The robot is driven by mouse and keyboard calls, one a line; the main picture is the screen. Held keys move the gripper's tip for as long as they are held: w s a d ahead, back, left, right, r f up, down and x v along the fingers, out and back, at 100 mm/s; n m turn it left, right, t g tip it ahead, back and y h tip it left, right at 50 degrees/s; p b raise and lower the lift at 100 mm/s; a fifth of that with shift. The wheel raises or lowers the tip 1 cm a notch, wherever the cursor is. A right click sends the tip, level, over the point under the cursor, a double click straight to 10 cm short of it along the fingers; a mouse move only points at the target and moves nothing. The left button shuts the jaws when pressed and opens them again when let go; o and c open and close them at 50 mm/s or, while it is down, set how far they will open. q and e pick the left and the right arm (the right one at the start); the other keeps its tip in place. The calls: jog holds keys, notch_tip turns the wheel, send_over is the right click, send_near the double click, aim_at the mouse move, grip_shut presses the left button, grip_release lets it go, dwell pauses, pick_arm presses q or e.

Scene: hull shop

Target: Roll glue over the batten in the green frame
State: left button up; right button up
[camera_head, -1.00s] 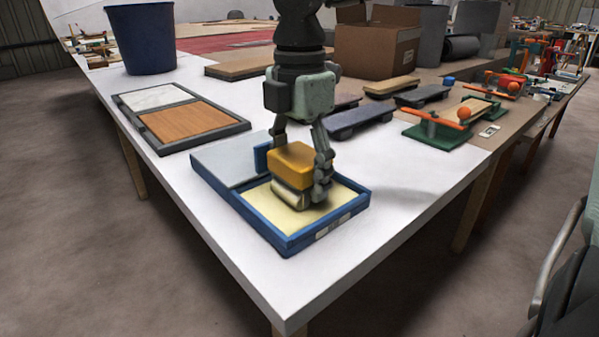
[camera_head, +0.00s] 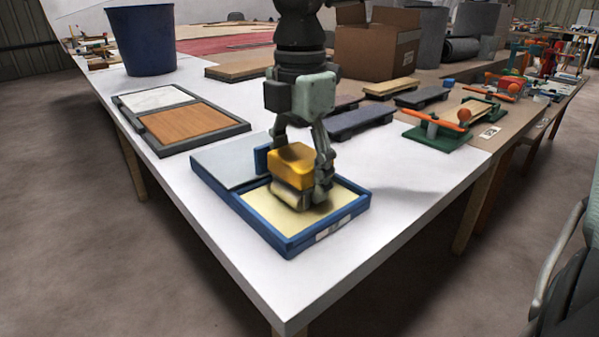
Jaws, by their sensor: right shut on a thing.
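My right gripper (camera_head: 300,178) points down over the blue tray (camera_head: 285,243) and is shut on the glue roller (camera_head: 291,166), which has a yellow block-shaped top. The roller's pale cylinder (camera_head: 290,196) is low over the cream glue area (camera_head: 268,212) of the tray; I cannot tell whether it touches. The fingers hide part of the roller. The green frame (camera_head: 443,142) stands on the table at the right, with orange clamp parts and a pale wooden batten (camera_head: 476,107) in it. My left gripper is not in view.
A dark-rimmed tray with white and wood panels (camera_head: 190,122) lies to the left. A blue bin (camera_head: 141,42) and a cardboard box (camera_head: 377,48) stand behind. Dark-based blocks (camera_head: 360,121) lie between the roller and the green frame. The white tabletop's front right is clear.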

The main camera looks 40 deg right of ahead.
aim_at(299, 154)
jog(key=shift+r+p, duration=1.4)
jog(key=shift+r, duration=2)
jog(key=shift+f, duration=0.1)
notch_tip(299, 154, down, 5)
jog(key=b, duration=0.2)
jog(key=shift+f+b, duration=0.2)
jog(key=shift+b, duration=0.2)
jog(key=shift+f, duration=0.75)
